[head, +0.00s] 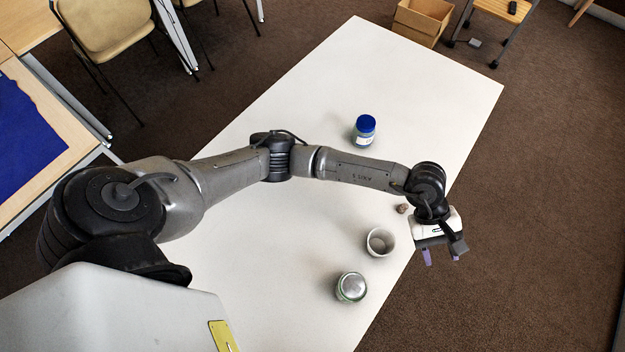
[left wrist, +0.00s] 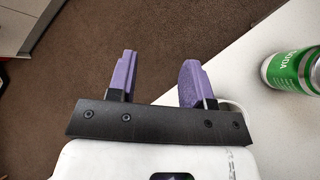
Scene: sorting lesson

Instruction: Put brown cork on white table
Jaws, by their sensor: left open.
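A small brown cork (head: 402,208) rests on the white table (head: 440,95), near its right edge. My left arm reaches across the table from the left. My left gripper (head: 442,256) is at the table's right edge, just right of and nearer than the cork. In the left wrist view the purple fingers of my left gripper (left wrist: 156,78) are apart with nothing between them. Dark carpet lies beyond the fingers, and the white table (left wrist: 240,85) fills the right side. The cork does not show in the left wrist view. My right gripper is not in view.
A white cup (head: 380,242) stands left of the gripper. A green can (head: 351,287) stands nearer; a green can (left wrist: 292,70) also shows in the left wrist view. A blue-lidded jar (head: 364,130) stands farther back. The far part of the table is clear.

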